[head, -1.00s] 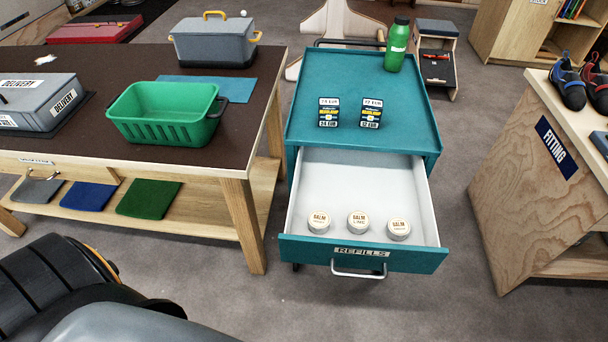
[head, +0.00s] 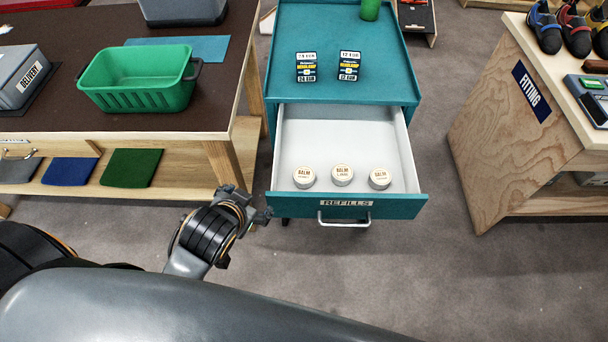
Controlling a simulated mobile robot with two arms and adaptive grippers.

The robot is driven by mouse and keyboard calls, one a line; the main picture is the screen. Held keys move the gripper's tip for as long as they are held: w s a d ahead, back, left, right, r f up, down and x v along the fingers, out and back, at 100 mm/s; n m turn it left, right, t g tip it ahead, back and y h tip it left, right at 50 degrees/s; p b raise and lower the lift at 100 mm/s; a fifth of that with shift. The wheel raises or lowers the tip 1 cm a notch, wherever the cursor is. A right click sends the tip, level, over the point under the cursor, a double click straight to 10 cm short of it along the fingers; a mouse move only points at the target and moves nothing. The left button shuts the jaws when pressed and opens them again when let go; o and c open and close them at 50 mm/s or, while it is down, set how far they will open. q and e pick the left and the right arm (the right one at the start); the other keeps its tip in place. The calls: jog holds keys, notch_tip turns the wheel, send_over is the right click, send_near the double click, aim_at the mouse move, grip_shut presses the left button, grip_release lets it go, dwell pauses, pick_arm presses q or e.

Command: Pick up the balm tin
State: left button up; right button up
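Three round balm tins with pale lids stand in a row near the front of the open drawer: a left tin (head: 304,177), a middle tin (head: 342,175) and a right tin (head: 380,178). Their lids read BALM; the smaller print is too small to read. The white-lined drawer (head: 347,130) is labelled REFILLS and belongs to a teal cabinet. My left gripper (head: 262,215) is just left of the drawer's front corner, apart from the tins. Its fingers are small and partly hidden, so their opening is unclear. My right gripper is out of view.
Two headlamp price cards (head: 306,67) stand on the cabinet top (head: 390,70). A green basket (head: 138,78) sits on the brown table to the left. A wooden FITTING counter (head: 500,110) with shoes stands at right. The floor before the drawer is clear.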

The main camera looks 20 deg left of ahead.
pick_arm(q)
jog(key=w+d+r+m+t+h, duration=0.1)
jog(key=w+d+r+m+t, duration=0.1)
jog(key=w+r+t, duration=0.35)
jog(key=w+d+r+m+t+h, duration=0.1)
jog(key=w+r+m+t, duration=0.15)
jog(key=r, duration=0.65)
jog(key=w+d+r+m+t+h, duration=0.1)
jog(key=w+d+r+m+t, duration=0.15)
jog(key=w+r+t, duration=0.35)
jog(key=s+d+r+m+g+h, duration=0.2)
jog(key=s+d+r+m+h, duration=0.1)
jog(key=d+r+m+h, duration=0.65)
jog(key=s+d+f+m+g+h, duration=0.35)
jog(key=d+m+g+h, duration=0.4)
jog(key=m, duration=0.65)
jog(key=m+g+y, duration=0.9)
jog(key=m+y, duration=0.1)
jog(key=y, duration=0.6)
send_near(303, 175)
jog(key=x, duration=0.3)
jog(key=shift+w+f+p, duration=0.2)
jog(key=shift+f+p, duration=0.05)
jog(key=shift+p, duration=0.1)
jog(key=shift+p+x, duration=0.6)
jog(key=shift+x, duration=2.3)
jog(key=shift+s, duration=0.1)
